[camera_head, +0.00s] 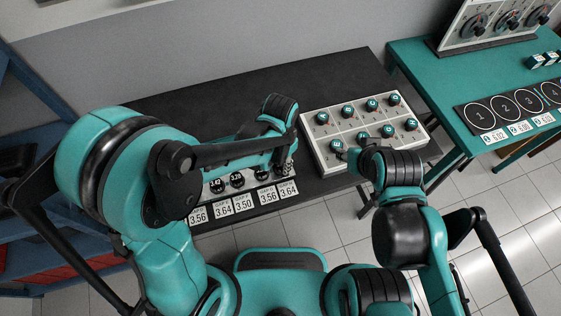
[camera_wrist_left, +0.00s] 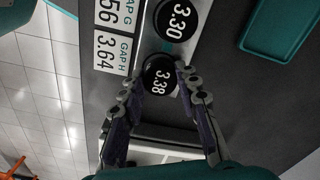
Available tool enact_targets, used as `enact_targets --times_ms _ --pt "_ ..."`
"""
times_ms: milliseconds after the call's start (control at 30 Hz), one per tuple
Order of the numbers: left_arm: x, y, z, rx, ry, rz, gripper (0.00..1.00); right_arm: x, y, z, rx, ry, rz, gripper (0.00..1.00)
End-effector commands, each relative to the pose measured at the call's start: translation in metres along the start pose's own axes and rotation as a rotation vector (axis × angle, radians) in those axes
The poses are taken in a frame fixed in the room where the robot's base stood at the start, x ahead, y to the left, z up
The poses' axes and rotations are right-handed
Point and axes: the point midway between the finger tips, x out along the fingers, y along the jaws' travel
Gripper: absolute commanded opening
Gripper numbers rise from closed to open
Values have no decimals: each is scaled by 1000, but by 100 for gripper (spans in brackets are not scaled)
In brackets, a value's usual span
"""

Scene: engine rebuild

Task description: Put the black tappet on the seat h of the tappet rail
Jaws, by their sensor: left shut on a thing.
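The black tappet marked 3.38 (camera_wrist_left: 159,76) is between the fingertips of my left gripper (camera_wrist_left: 158,82) in the left wrist view. The gripper is shut on it. The tappet is at the end of the tappet rail (camera_wrist_left: 143,48), beside the GAP H card (camera_wrist_left: 108,52) reading 3.64. I cannot tell whether it rests fully on seat h or is just above it. In the head view my left gripper (camera_head: 287,166) is over the rail's right end and hides the tappet partly. My right gripper (camera_head: 342,150) is near the white tray's front edge; its fingers are unclear.
A black tappet marked 3.30 (camera_wrist_left: 180,20) sits beside the held one. A teal table (camera_head: 430,75) with numbered circles is further right. A teal tray (camera_wrist_left: 280,40) lies nearby.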

Motion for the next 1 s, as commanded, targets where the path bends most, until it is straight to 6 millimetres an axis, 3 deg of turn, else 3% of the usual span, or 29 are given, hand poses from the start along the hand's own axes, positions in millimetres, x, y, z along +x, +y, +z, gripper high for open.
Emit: enact_targets --times_ms 67,100,167,567,1000 --pt "4 0 0 0 0 0 2 3 0 2 0 0 0 40" --pt "4 0 0 0 0 0 37 3 0 2 0 0 0 40" --pt "3 0 0 0 0 0 52 2 0 2 0 0 0 40" --pt "-3 0 0 0 0 0 52 -2 0 -2 0 0 0 40" --pt "-93 0 0 0 0 0 52 -26 0 -19 0 0 0 40"
